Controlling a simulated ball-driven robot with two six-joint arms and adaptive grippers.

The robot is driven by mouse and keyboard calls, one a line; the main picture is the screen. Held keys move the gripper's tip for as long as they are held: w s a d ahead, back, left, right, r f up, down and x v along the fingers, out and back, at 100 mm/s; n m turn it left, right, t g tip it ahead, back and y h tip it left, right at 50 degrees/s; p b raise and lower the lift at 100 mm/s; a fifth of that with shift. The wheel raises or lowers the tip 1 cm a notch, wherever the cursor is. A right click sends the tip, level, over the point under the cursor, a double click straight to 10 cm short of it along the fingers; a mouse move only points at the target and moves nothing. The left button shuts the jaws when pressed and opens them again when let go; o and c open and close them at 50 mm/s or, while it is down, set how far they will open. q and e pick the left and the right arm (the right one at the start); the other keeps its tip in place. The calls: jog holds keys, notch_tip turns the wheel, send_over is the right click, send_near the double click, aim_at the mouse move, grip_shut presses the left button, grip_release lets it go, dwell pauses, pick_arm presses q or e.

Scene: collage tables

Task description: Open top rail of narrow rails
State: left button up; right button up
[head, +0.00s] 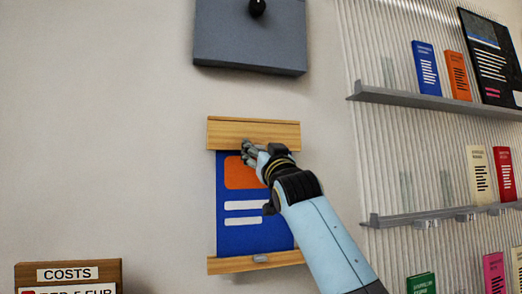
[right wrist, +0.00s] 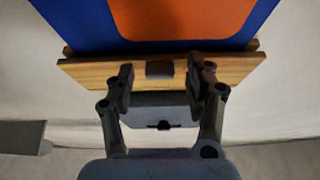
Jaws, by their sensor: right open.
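The narrow rails are two light wooden bars on the wall. The top rail (head: 230,130) and the bottom rail (head: 230,265) have a blue poster (head: 229,185) with an orange block between them. A small grey catch (head: 260,258) sits on the bottom rail. My right gripper (head: 249,148) is at the lower edge of the top rail. In the right wrist view its open fingers (right wrist: 160,80) stand on either side of a small dark catch (right wrist: 160,69) on the top rail, with gaps to both sides. My left gripper is not in view.
A grey panel (head: 245,45) with a black knob (head: 257,7) hangs above the rails. Shelves (head: 440,98) with booklets stand at the right. A wooden box (head: 105,268) marked COSTS is at the lower left. Bare wall lies left of the rails.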

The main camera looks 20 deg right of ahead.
grip_shut()
dwell(0.5)
